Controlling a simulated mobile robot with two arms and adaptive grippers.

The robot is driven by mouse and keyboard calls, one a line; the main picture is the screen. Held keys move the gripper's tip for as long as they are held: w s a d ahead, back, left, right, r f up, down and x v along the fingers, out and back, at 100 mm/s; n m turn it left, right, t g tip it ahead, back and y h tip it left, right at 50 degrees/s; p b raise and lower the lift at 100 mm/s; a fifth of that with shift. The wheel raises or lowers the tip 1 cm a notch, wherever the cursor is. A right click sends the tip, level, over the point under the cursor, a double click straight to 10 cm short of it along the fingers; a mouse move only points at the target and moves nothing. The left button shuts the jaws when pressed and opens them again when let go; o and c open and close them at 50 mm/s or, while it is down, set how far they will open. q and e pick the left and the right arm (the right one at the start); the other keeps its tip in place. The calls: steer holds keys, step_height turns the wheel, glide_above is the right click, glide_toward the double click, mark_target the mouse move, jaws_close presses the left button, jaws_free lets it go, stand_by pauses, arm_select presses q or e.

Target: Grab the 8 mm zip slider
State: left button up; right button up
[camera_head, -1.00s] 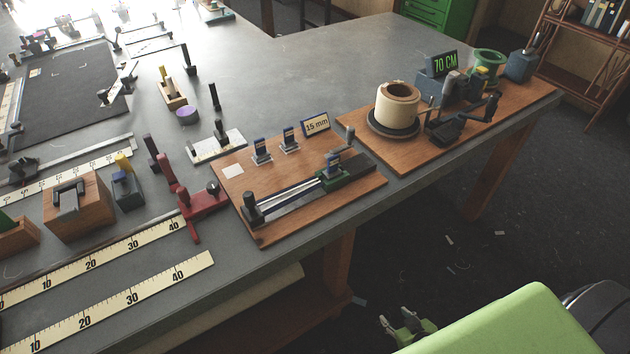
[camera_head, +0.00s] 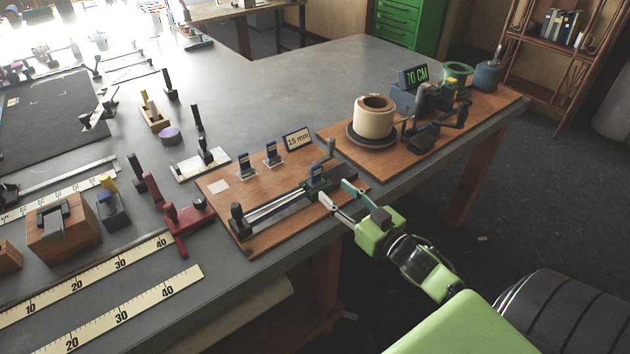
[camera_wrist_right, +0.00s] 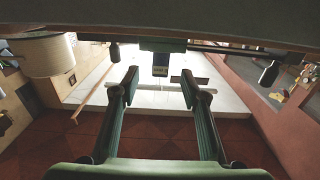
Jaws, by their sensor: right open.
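A wooden board (camera_head: 243,214) near the table's front edge bears a zip track (camera_head: 275,206). A blue-labelled slider sits in a dark green carriage (camera_head: 316,182) at the track's right end. Two more blue-labelled sliders, the left one (camera_head: 245,167) and the right one (camera_head: 272,154), stand on small bases behind. Their size markings are too small to read, so I cannot tell which is 8 mm. My right gripper (camera_head: 335,194) is open at the carriage's front right. Contact is unclear.
A "15 mm" sign (camera_head: 298,139) stands at the board's back. A crank handle (camera_head: 330,147) rises beside the carriage. A second board to the right holds a cream roll (camera_head: 374,117) and a "70 CM" display (camera_head: 413,75). A red clamp (camera_head: 185,222) stands left.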

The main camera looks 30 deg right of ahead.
mark_target(317, 175)
steer(key=w, duration=0.3)
steer(key=shift+w+a, duration=0.15)
steer(key=shift+w, duration=0.15)
steer(key=w, duration=0.1)
steer(key=w+p, duration=0.1)
steer(key=w, duration=0.1)
steer(key=w+p, duration=0.1)
steer(key=shift+w+a+r, duration=0.3)
steer(key=shift+r, duration=0.1)
steer(key=shift+w+f, duration=0.1)
steer(key=shift+w, duration=0.2)
jaws_close()
